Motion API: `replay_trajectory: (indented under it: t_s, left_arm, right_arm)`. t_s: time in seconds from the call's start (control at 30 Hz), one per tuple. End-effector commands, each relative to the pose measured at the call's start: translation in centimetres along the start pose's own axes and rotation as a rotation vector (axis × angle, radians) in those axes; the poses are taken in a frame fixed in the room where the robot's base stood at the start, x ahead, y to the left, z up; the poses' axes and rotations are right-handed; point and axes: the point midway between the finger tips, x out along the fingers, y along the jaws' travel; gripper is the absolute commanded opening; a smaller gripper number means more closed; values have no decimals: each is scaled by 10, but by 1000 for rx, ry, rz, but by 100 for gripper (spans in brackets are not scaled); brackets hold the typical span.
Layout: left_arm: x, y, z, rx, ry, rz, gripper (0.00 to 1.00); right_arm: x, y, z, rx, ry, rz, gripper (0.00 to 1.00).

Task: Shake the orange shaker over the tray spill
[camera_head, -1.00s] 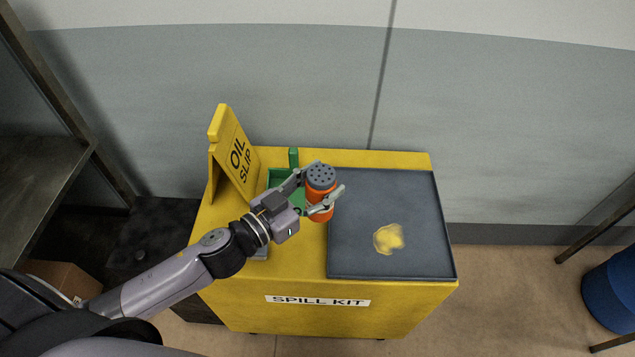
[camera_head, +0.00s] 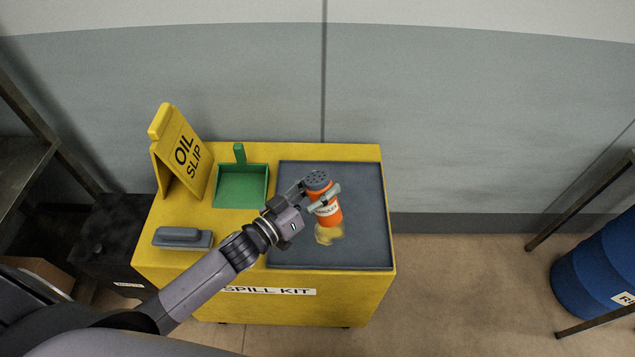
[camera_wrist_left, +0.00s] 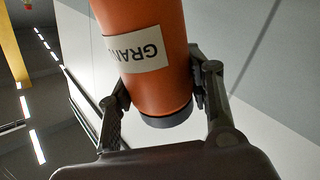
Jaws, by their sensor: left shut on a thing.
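The orange shaker (camera_head: 328,214) has a grey perforated cap and a white label. My left gripper (camera_head: 322,200) is shut on it and holds it over the dark grey tray (camera_head: 360,230). The cap end is up, with the shaker slightly tilted. The left wrist view shows the shaker (camera_wrist_left: 158,75) between both fingers, its dark end towards the palm side. The yellow spill (camera_head: 328,235) on the tray shows just below the shaker and is partly hidden by it. My right gripper is not in view.
On the yellow spill kit cart (camera_head: 225,228) are a green dustpan (camera_head: 240,187), a grey brush-like block (camera_head: 182,238) and a yellow oil slip sign (camera_head: 180,155). A blue barrel (camera_head: 600,265) stands at the right. The tray's right side is clear.

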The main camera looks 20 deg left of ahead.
Motion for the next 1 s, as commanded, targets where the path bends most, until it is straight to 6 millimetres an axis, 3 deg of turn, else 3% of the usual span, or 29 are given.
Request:
replay_trajectory:
  t_s: [0.03, 0.33, 0.4, 0.47, 0.7, 1.0]
  left_arm:
    - [0, -3, 12, -55, 2, 2, 6]
    - [0, -9, 53, -413, 3, 4, 6]
    - [1, -5, 46, -549, 1, 3, 6]
    - [1, -6, 50, -662, 2, 3, 6]
    - [1, -10, 68, -1078, 1, 5, 6]
    - [1, -11, 76, -1335, 3, 6, 6]
  right_arm:
    - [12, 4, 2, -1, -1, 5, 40]
    - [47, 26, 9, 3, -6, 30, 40]
    - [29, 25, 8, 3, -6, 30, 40]
    - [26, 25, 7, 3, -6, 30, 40]
    - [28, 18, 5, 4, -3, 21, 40]
    - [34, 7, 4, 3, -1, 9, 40]
